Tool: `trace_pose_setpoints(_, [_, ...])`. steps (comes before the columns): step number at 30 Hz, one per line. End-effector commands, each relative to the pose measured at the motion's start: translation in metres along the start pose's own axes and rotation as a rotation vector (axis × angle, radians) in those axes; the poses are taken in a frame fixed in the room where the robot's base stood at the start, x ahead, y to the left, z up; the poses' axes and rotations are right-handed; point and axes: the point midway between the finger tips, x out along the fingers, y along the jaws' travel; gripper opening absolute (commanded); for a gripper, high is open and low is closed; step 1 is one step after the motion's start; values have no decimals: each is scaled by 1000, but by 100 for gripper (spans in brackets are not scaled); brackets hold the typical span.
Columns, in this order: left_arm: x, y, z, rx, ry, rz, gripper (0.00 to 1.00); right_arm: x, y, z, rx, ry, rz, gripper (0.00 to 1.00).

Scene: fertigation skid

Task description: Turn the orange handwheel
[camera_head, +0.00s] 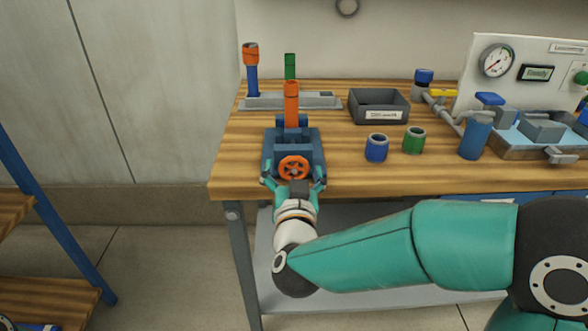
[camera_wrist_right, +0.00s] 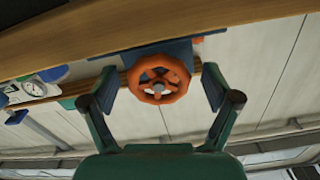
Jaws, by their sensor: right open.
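The orange handwheel (camera_head: 293,168) faces front on a blue vise-like fixture (camera_head: 309,150) at the near left edge of the bench. An orange cylinder (camera_head: 291,103) stands upright in the fixture. My right gripper (camera_head: 293,183) is right in front of the handwheel, with a finger on either side. In the right wrist view, the handwheel (camera_wrist_right: 157,79) with its grey hub sits centred between the two open fingers (camera_wrist_right: 158,92). Gaps show between the rim and both fingers, and nothing is held. My left gripper is not in view.
Behind the fixture is a grey rack (camera_head: 305,102) with upright coloured cylinders. A grey bin (camera_head: 378,106), a blue cup (camera_head: 376,147) and a green cup (camera_head: 414,139) stand right of it. A gauge panel (camera_head: 530,75) and piping occupy the right side. Bench wood between the fixture and cups is clear.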

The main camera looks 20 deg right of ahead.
Motion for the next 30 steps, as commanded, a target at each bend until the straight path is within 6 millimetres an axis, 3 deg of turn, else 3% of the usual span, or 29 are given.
trace_pose_setpoints(1, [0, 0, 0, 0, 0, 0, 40, 0, 1, 0, 0, 0, 2, 85])
trace_pose_setpoints(9, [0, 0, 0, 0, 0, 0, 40, 0, 2, 0, 0, 0, 4, 40])
trace_pose_setpoints(12, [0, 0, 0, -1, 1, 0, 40, 1, 6, -1, 0, 1, 5, 27])
trace_pose_setpoints(22, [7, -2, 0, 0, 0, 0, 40, 0, 3, 2, 45, 2, 7, 27])
trace_pose_setpoints(30, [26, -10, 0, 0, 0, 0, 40, 0, 4, 4, 202, 4, 7, 28])
